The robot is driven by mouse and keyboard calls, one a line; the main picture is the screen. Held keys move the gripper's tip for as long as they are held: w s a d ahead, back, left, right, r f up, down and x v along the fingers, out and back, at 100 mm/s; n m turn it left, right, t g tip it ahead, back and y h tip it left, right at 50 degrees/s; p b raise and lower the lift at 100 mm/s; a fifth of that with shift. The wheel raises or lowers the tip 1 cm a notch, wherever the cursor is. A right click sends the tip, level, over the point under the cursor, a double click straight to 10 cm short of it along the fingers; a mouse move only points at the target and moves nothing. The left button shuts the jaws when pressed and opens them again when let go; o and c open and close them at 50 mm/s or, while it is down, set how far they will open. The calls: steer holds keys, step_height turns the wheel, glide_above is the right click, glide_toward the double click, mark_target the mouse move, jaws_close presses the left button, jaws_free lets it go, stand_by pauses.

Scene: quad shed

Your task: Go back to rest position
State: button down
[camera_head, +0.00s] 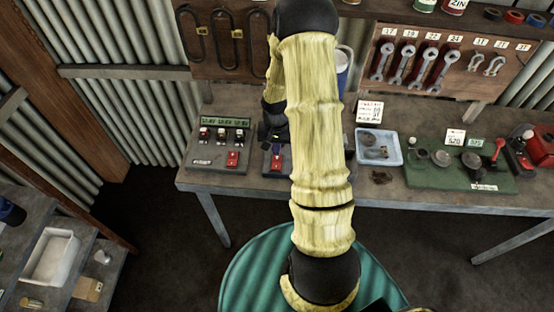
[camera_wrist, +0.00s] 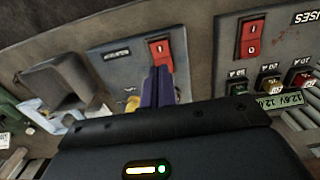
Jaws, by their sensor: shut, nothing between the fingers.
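My gripper (camera_wrist: 160,88) is shut and empty in the wrist view, its dark fingertips together in front of a grey switch panel (camera_wrist: 112,62). That panel has a red rocker switch (camera_wrist: 160,54) just beyond the fingertips; I cannot tell whether they touch it. In the head view my yellow-sleeved arm reaches over the workbench (camera_head: 330,188). The gripper is mostly hidden behind the arm there, above the same red switch (camera_head: 276,162).
A fuse panel (camera_head: 219,158) with its own red switch stands left of my arm. A pale blue tray (camera_head: 379,147) and a green mat (camera_head: 450,180) with parts lie to the right. Wrenches hang on a board (camera_head: 455,65) behind. Shelves (camera_head: 60,265) stand at lower left.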

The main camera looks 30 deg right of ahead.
stand_by(0.4)
steer(key=s+a+r+n+t+b, duration=0.2)
steer(key=s+a+r+n+b, duration=0.3)
steer(key=s+a+r, duration=0.7)
steer(key=shift+s+a+r+n+t, duration=0.25)
steer(key=shift+a+r+n+t, duration=0.05)
steer(key=shift+a+r+n, duration=0.55)
